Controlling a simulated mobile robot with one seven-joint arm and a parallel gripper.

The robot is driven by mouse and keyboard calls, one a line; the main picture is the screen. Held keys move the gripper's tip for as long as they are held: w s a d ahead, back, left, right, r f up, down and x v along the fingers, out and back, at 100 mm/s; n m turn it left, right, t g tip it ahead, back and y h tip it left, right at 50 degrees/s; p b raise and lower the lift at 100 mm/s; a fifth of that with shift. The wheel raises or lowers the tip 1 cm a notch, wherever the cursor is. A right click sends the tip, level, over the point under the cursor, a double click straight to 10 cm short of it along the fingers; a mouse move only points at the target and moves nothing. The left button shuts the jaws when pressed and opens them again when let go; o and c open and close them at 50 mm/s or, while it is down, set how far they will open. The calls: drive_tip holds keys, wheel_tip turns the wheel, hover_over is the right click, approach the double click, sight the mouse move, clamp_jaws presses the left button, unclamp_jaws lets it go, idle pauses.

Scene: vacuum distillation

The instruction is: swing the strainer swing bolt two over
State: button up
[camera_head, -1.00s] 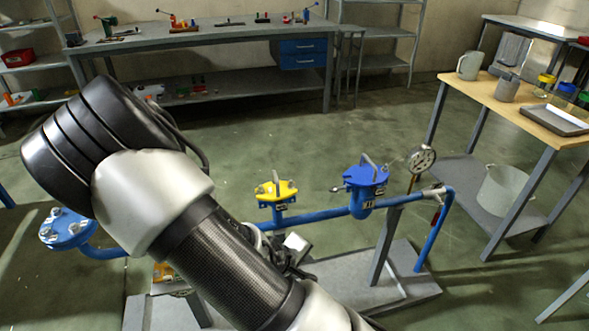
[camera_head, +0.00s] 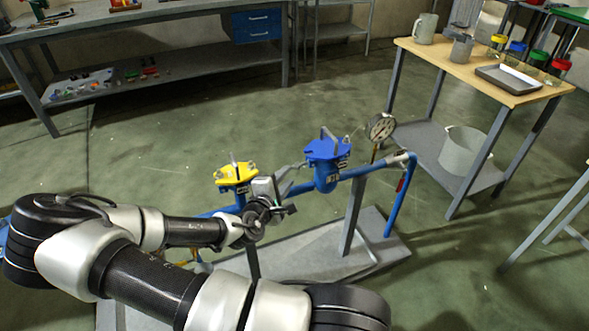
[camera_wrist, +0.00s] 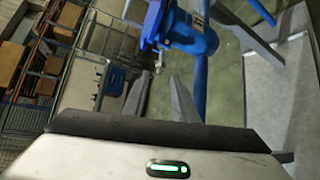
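The blue strainer (camera_head: 326,172) stands on the blue pipe, with a flat blue lid and an upright grey handle on top. Small metal swing-bolt parts show at its lid edge, but I cannot tell which is bolt two. My gripper (camera_head: 296,188) is just left of the strainer, pointing right towards it. In the wrist view the strainer body (camera_wrist: 190,38) is ahead at the top. A small metal bolt end (camera_wrist: 158,62) shows near the gap between my two fingers (camera_wrist: 160,82). The fingers are apart, with nothing seen held between them.
A yellow-lidded fitting (camera_head: 235,174) stands close behind my wrist. A pressure gauge (camera_head: 380,127) is right of the strainer. The grey base plate (camera_head: 330,250) lies below. A wooden table (camera_head: 440,60) with cups and a tray stands right; the floor between is clear.

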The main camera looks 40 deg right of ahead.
sight(294, 167)
drive_tip(key=b+x, duration=0.1)
drive_tip(key=x, duration=0.7)
drive_tip(key=shift+w+d, duration=0.15)
drive_tip(key=shift+d, duration=0.05)
clamp_jaws()
